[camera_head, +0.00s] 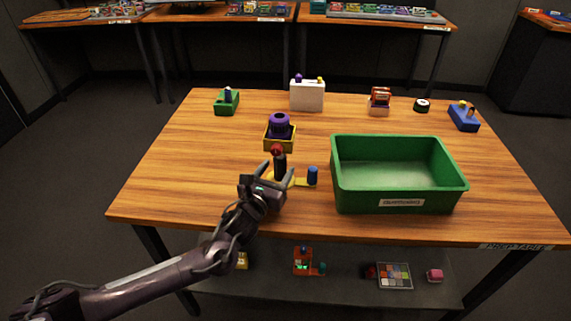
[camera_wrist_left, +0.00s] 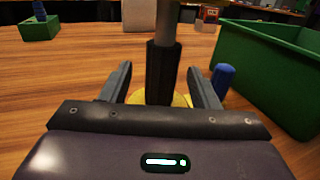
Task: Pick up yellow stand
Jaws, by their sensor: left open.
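The yellow stand (camera_head: 300,183) lies flat on the wooden table, left of the green bin. A black post with a dark red top (camera_head: 278,152) rises from it, and a blue peg (camera_head: 312,176) stands at its right end. My left gripper (camera_head: 277,174) is open, low over the table at the stand. In the left wrist view the black post (camera_wrist_left: 162,75) shows between the open fingers, with a bit of the yellow base (camera_wrist_left: 180,101) behind. The fingers and palm hide part of the base. I cannot tell whether a finger touches it. My right gripper is not in view.
The green bin (camera_head: 400,202) stands close on the right. A yellow box with a purple ball (camera_head: 279,125) sits just behind the stand. Several small devices, including a white box (camera_head: 307,95), line the back edge. The table's left side is clear.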

